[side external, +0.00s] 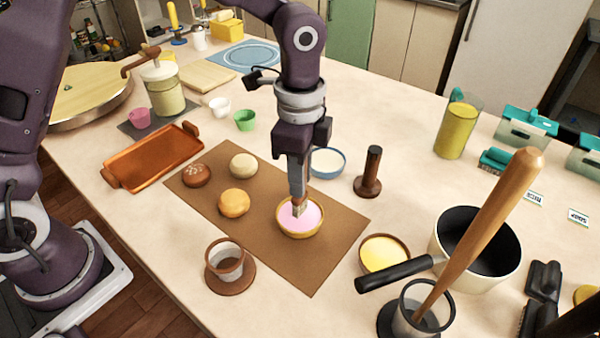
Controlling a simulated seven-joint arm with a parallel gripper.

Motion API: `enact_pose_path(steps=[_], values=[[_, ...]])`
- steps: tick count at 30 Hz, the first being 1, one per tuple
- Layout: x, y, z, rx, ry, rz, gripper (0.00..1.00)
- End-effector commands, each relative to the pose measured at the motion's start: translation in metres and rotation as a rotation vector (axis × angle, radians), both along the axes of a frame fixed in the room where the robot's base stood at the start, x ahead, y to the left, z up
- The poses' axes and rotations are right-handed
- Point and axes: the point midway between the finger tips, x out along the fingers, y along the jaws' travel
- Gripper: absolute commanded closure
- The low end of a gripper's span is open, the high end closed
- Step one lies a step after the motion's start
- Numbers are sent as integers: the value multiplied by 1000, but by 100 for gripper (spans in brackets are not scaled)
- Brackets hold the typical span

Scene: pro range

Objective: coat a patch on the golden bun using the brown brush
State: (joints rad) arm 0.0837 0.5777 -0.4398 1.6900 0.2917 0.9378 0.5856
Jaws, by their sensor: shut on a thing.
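My gripper (297,162) points straight down, shut on the brown brush (299,203). Most of the brush handle is hidden between the fingers. The brush is upright and its tip is in, or just over, the pink contents of a small yellow bowl (282,225); I cannot tell how deep. The golden bun (234,203) sits on the brown mat (300,270), to the left of the bowl. No pink patch shows on it.
A dark brown bun (196,175) and a pale bun (243,166) lie on the mat behind the golden bun. A blue bowl (328,163) and a dark wooden stamp (370,172) stand to the right. A brown cup (225,259) stands in front, and a pot (477,247) at right.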

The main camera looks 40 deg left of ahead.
Motion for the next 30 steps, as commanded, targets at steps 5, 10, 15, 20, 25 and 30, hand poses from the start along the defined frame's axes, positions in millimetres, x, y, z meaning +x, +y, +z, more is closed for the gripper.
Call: enact_pose_path(steps=[5,10,15,20,25,30], values=[[0,0,-2,1,0,0,100],[0,0,-4,1,0,0,100],[0,0,-7,1,1,0,100],[0,0,-8,1,0,0,100],[0,0,-9,0,0,0,100],[0,0,-9,1,0,0,100]])
